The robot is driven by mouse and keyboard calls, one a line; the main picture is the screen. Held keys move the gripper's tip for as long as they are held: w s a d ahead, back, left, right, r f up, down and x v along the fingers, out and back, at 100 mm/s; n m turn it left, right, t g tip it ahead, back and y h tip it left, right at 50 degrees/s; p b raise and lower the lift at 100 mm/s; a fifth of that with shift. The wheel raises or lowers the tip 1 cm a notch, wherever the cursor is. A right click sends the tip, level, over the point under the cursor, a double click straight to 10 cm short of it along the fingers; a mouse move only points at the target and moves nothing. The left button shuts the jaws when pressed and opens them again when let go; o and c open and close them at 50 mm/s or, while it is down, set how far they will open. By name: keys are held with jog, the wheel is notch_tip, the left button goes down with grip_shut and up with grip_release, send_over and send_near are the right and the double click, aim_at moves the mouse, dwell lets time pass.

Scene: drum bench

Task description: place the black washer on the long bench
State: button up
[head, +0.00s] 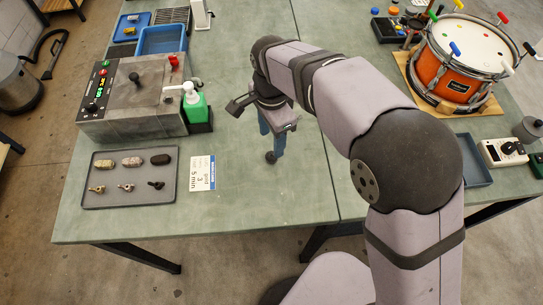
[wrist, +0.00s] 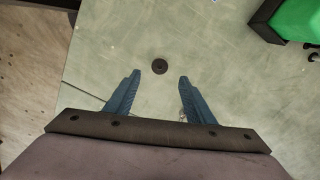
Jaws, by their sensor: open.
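The black washer (wrist: 159,66) lies flat on the green bench top (wrist: 110,40) in the wrist view, a small dark disc with a hole. In the head view a dark round spot (head: 271,157) at my fingertips appears to be this washer. My gripper (wrist: 160,77) is open and empty, its blue fingers apart and pointing at the bench. The washer shows between and just beyond the fingertips in the wrist view, touching neither. In the head view my gripper (head: 270,142) is low over the green bench (head: 230,215); the exact gap is unclear.
An orange drum (head: 455,70) is at right. The bench front is clear, with a seam beside my gripper.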

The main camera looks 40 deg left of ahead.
aim_at(271, 156)
jog(key=shift+f+p, duration=1.25)
jog(key=shift+f, duration=2.4)
jog(key=c, duration=1.1)
jog(key=shift+c, duration=0.7)
jog(key=shift+r, duration=0.15)
notch_tip(271, 156, up, 10)
jog(key=b, duration=0.2)
jog(key=shift+n, duration=0.3)
